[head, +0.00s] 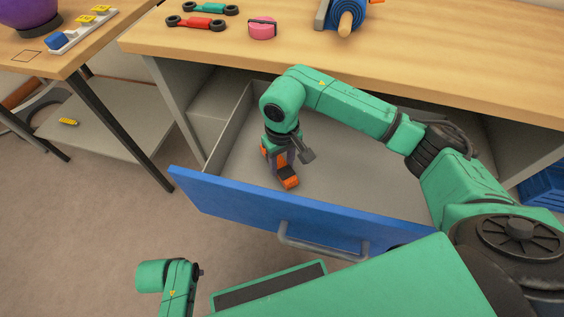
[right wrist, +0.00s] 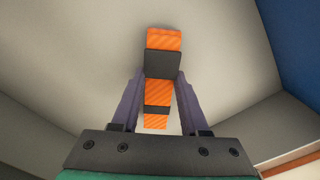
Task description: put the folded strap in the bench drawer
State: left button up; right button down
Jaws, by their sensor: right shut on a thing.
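The folded strap (head: 290,182) is orange with black bands. My right gripper (head: 280,165) is shut on it and points down inside the open bench drawer. In the right wrist view, the strap (right wrist: 163,40) lies lengthwise between the two purple fingers, over the drawer's pale floor. I cannot tell whether it touches that floor. The bench drawer (head: 255,212) is pulled out, with a blue front, a grey bar handle and grey walls. Its visible inside is otherwise empty. My left arm shows at the lower left, but its gripper fingers are not seen.
The wooden bench top (head: 400,65) overhangs the drawer's back. On it are a red spanner-like piece (head: 196,23), a green one (head: 211,8), a pink roll (head: 262,28) and a blue roll (head: 347,17). A side table (head: 95,45) stands left. A blue crate (head: 543,187) is at right.

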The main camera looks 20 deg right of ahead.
jog(key=shift+f+b, duration=0.35)
jog(key=shift+c, duration=1.7)
grip_release()
jog(key=shift+r+p, duration=1.95)
jog(key=shift+r, duration=1.6)
